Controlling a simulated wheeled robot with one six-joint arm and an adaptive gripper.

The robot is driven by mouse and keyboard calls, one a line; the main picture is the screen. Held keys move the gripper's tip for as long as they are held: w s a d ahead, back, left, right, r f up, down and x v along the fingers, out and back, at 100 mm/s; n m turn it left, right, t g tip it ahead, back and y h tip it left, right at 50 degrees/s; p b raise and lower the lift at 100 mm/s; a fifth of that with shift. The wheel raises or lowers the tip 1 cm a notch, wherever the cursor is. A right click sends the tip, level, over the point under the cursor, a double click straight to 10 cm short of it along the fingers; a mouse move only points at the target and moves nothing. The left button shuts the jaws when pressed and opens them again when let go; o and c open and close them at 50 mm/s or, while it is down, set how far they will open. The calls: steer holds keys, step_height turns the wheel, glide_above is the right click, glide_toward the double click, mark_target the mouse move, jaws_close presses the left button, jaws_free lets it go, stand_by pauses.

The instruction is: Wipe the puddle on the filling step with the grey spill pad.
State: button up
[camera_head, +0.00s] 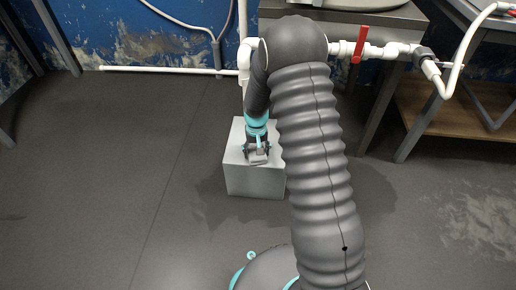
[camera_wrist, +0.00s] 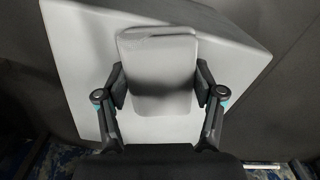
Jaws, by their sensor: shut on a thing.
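The grey spill pad (camera_wrist: 158,78) is a pale rounded rectangle in the wrist view. My gripper (camera_wrist: 161,86) is shut on it, with one finger at each side edge. Below the pad is the light grey filling step (camera_wrist: 75,40); whether the pad touches its top I cannot tell. In the head view the step (camera_head: 254,182) is a grey block on the floor, and my gripper (camera_head: 257,156) is low over its top, pointing down. I cannot make out a puddle on the step; the pad and gripper cover part of its top.
White pipework with a red-handled valve (camera_head: 359,45) runs behind my arm at the upper right. A bench with a brown lower shelf (camera_head: 450,112) stands at the right. A white pipe (camera_head: 165,70) runs along the back wall. The floor left of the step is clear.

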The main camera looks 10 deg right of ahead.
steer(key=shift+s, duration=0.15)
steer(key=shift+r+p, duration=1.8)
steer(key=shift+r, duration=1.15)
steer(key=shift+r, duration=0.1)
steer(key=shift+r+p, duration=0.9)
steer(key=shift+r, duration=0.5)
